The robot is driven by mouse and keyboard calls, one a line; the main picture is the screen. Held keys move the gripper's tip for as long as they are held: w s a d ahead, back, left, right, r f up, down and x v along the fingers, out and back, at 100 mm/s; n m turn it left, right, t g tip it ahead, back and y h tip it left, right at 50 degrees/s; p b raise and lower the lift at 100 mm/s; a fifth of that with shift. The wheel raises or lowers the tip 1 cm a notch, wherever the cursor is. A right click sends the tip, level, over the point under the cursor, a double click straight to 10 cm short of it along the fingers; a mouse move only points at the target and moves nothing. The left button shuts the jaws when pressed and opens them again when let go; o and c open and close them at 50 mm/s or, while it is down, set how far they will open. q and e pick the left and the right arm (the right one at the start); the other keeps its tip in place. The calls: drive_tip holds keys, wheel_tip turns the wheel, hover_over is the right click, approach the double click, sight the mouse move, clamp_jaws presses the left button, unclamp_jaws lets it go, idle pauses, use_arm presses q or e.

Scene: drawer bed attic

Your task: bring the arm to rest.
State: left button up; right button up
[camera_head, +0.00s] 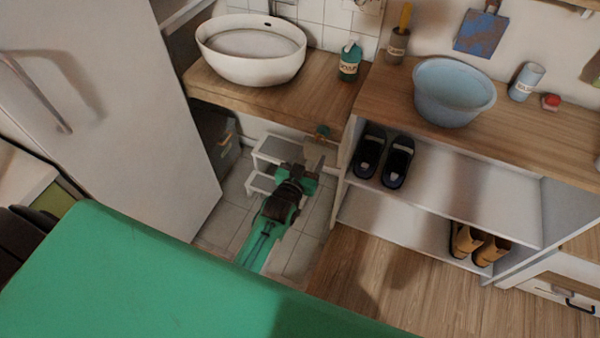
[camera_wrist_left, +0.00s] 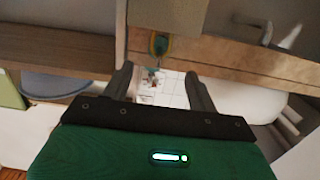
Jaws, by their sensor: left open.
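My left gripper (camera_head: 313,163) reaches down and forward, close to the front of the wooden counter and above the step stool. In the left wrist view its two dark fingers (camera_wrist_left: 159,72) stand wide apart with nothing held between them. A small teal and yellow item (camera_wrist_left: 158,44) shows just beyond the fingertips. A small teal item (camera_head: 323,131) is also visible in the head view, by the counter edge; I cannot tell exactly what it is. My right gripper is not in view.
A white step stool (camera_head: 268,152) stands under the wooden counter (camera_head: 300,100), which carries a white basin (camera_head: 252,70) and a green bottle (camera_head: 349,63). A shelf unit (camera_head: 450,200) with shoes stands to the right, a blue bowl (camera_head: 453,95) on top. A white fridge-like cabinet (camera_head: 120,100) stands left.

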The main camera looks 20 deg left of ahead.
use_arm(q)
drive_tip(key=shift+s, duration=3.15)
drive_tip(key=s+f+g+p, duration=0.25)
drive_tip(key=s+f, duration=0.35)
drive_tip(key=f, duration=0.3)
drive_tip(key=s+f+m+g+p, duration=0.1)
drive_tip(key=s+f+g, duration=0.3)
drive_tip(key=f, duration=0.5)
drive_tip(key=s+f+g+p, duration=0.2)
drive_tip(key=s+f, duration=0.5)
drive_tip(key=f, duration=0.3)
drive_tip(key=s+a+f+g+p, duration=0.1)
drive_tip(key=s+a+f+g, duration=0.1)
drive_tip(key=s, duration=0.7)
drive_tip(key=s+a+f+g+p, duration=0.1)
drive_tip(key=s+f, duration=0.4)
drive_tip(key=s, duration=0.5)
drive_tip(key=s+a+f+m+g+p, duration=0.1)
drive_tip(key=s+a+f+g, duration=0.3)
drive_tip(key=s, duration=0.6)
drive_tip(key=shift+g+y+p, duration=0.3)
drive_tip(key=shift+g+p, duration=0.15)
drive_tip(key=shift+p, duration=0.15)
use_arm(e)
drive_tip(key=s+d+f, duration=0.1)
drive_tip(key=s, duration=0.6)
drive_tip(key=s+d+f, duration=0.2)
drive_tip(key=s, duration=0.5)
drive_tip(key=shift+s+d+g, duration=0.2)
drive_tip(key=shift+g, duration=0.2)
